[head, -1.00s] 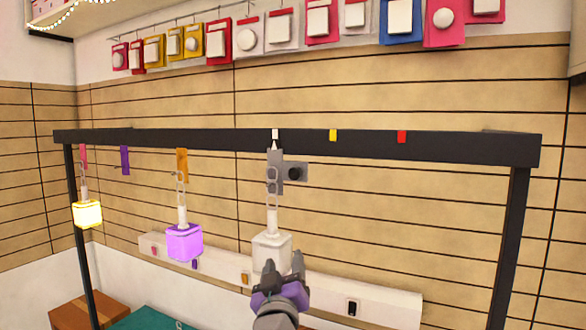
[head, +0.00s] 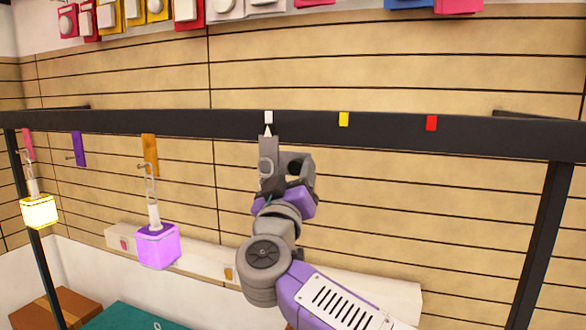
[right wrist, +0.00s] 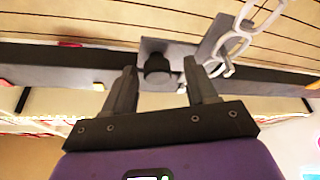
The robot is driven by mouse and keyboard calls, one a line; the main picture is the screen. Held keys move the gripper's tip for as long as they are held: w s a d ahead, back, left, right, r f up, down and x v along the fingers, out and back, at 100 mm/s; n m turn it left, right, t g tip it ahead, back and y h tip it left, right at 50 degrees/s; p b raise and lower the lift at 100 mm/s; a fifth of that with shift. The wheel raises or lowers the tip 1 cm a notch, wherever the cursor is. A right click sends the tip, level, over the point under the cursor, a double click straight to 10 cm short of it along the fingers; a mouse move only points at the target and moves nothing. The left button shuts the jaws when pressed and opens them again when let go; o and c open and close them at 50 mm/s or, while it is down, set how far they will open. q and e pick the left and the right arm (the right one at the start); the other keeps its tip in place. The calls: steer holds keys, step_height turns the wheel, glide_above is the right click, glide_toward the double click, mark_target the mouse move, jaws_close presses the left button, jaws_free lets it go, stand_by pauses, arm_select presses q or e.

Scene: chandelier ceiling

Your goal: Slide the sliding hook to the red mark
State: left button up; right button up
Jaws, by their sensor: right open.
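The sliding hook, a grey plate (head: 268,148) with a white pointer, hangs from the black beam (head: 385,124) right under the white mark (head: 268,117). Its black knob (right wrist: 158,72) shows in the right wrist view. The red mark (head: 431,123) is on the beam further right, past the yellow mark (head: 344,119). My right gripper (head: 288,168) is at the hook plate; in the right wrist view it is open, with one finger either side of the knob and gaps visible. A pale chain (right wrist: 230,45) hangs at the hook. The lamp below is hidden behind my arm. My left gripper is out of view.
A purple lamp (head: 158,246) hangs from an orange hook (head: 149,152), left of my arm. A yellow lamp (head: 39,211) hangs further left, and an empty purple hook (head: 78,148) is between. The beam front right of the hook looks clear.

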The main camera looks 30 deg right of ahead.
steer(key=shift+d+r, duration=0.3)
steer(key=shift+w+f, duration=0.1)
steer(key=shift+w, duration=0.15)
steer(key=shift+c, duration=0.3)
jaws_close()
